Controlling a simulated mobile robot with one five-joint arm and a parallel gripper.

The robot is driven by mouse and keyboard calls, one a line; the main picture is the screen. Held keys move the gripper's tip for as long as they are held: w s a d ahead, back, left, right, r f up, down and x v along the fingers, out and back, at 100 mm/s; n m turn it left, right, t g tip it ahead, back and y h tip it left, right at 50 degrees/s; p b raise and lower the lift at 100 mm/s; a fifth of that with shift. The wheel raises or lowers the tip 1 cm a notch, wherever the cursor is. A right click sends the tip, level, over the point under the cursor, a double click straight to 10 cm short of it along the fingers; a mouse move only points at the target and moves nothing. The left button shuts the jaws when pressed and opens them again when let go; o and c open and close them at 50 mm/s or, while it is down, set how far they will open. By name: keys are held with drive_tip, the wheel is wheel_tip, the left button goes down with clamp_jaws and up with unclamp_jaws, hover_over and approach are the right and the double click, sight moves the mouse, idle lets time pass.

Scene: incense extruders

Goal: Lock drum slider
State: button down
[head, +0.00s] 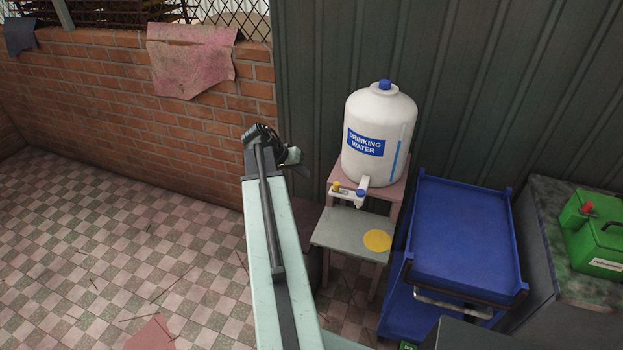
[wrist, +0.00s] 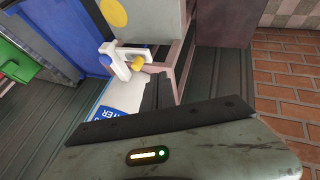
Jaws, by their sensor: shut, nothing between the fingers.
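A white drinking water drum (head: 378,130) with a blue cap stands on a pink stand. In the wrist view the fitting (wrist: 115,62) and yellow knob (wrist: 138,63) show upside down, beside part of the drum (wrist: 128,98). My gripper (head: 292,156) is shut and empty, left of the drum and apart from the fitting. Its fingertips are not clear in the wrist view.
A grey shelf (head: 340,232) with a yellow disc (head: 377,240) sits below the fitting. A blue cart (head: 465,235) stands right of the stand, then a counter with a green container (head: 597,225). A corrugated wall is behind. The tiled floor at left is mostly clear.

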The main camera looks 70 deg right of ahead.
drive_tip(key=s+d+f+b, duration=0.5)
drive_tip(key=s+f, duration=0.1)
drive_tip(key=shift+s+f, duration=0.25)
drive_tip(key=shift+s, duration=0.05)
drive_tip(key=shift+a, duration=0.1)
